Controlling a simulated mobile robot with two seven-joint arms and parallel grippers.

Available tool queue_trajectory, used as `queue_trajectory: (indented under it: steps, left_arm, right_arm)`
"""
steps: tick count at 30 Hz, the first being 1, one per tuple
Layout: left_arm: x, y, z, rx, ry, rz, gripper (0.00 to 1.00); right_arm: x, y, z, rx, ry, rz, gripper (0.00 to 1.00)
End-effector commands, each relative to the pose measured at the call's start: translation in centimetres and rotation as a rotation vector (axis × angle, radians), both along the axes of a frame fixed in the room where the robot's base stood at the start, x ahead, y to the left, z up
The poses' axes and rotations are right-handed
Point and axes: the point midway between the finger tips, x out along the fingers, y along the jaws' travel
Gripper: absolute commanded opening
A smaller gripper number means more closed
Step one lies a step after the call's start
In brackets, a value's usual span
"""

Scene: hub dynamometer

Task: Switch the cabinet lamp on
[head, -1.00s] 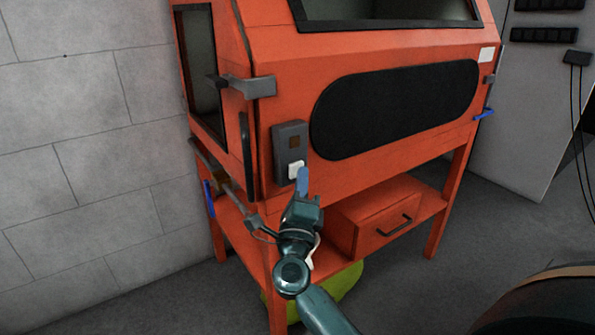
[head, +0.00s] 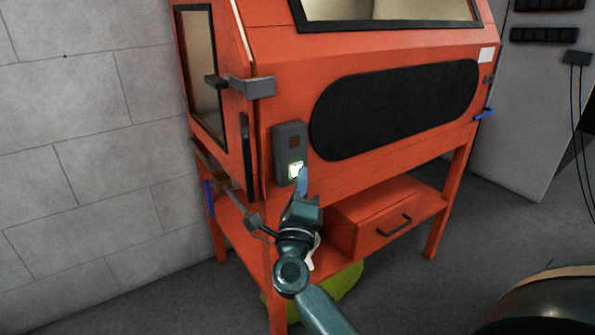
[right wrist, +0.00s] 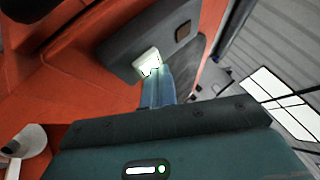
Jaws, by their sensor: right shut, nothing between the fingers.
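The orange cabinet (head: 400,55) stands on legs, and its windows glow with warm light from inside. A grey switch box (head: 290,140) is on its front left, with a white rocker switch (head: 296,169) that is lit. The rocker also shows in the right wrist view (right wrist: 147,63). My right gripper (head: 303,176) is shut and empty, its blue fingertips at the lower edge of the rocker. In the right wrist view the fingertips (right wrist: 155,75) overlap the rocker; I cannot tell whether they touch it. My left gripper is not in view.
A black oval panel (head: 400,105) is right of the switch box. A grey latch (head: 250,86) juts out above it. A drawer (head: 385,225) with a dark handle is below, and a green object (head: 345,283) lies under the shelf. A block wall is at left.

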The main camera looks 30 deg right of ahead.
Motion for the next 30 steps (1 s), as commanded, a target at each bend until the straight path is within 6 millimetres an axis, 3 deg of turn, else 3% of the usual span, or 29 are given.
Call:
queue_trajectory:
  steps: [17, 30]
  left_arm:
    - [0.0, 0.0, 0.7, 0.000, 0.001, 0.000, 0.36]
    - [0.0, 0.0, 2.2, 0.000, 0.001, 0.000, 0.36]
  right_arm:
    - [-1.4, -0.1, 0.0, 0.000, 0.001, 0.000, 0.00]
    - [-5.8, -0.5, 0.1, -0.001, 0.002, -0.001, 0.00]
